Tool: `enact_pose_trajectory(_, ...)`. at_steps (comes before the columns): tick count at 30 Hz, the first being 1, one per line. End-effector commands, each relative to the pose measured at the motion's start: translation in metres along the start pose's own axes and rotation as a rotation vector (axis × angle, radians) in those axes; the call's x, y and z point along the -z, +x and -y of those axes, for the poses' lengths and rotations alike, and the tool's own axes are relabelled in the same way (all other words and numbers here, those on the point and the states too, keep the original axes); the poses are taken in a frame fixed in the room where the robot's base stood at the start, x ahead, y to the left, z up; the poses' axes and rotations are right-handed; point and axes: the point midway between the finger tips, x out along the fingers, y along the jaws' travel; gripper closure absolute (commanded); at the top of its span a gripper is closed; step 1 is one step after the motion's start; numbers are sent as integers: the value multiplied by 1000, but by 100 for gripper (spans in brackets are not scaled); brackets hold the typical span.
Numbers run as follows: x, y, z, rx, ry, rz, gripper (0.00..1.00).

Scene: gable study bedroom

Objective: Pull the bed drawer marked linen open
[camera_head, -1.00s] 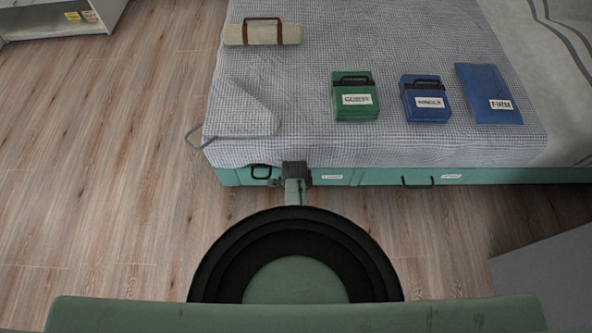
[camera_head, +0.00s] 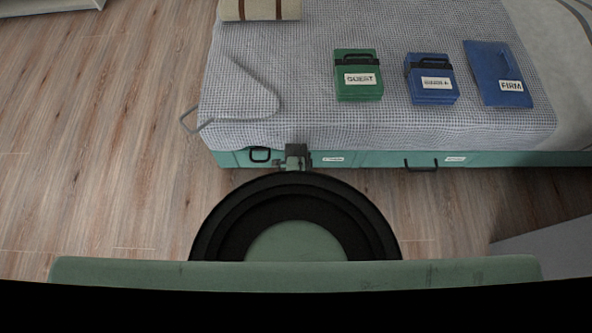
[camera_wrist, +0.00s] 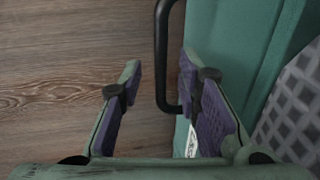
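The green bed base (camera_head: 380,158) runs under the mattress, with a dark handle (camera_head: 260,155) at the left and another handle (camera_head: 420,166) further right. White labels, one near my gripper (camera_head: 333,159) and one by the right handle (camera_head: 456,159), are too small to read. My gripper (camera_head: 297,160) is at the drawer front, left of the nearer label. In the wrist view my gripper (camera_wrist: 160,70) is open, its fingers on either side of a dark bar handle (camera_wrist: 162,50). A white label (camera_wrist: 191,140) is partly hidden by a finger; contact with the handle cannot be told.
On the bed lie a green GUEST bundle (camera_head: 358,85), a blue bundle (camera_head: 431,85), a blue FIRM pack (camera_head: 497,80) and a beige roll (camera_head: 260,9). A grey block (camera_head: 550,245) stands at right. Wooden floor (camera_head: 100,140) is clear at left.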

Motion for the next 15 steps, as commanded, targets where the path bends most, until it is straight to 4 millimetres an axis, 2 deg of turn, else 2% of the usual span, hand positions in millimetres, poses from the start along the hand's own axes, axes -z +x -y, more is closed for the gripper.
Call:
enact_pose_trajectory(11,0,5,0,0,0,0,69)
enact_pose_trajectory(15,0,5,0,0,0,0,79)
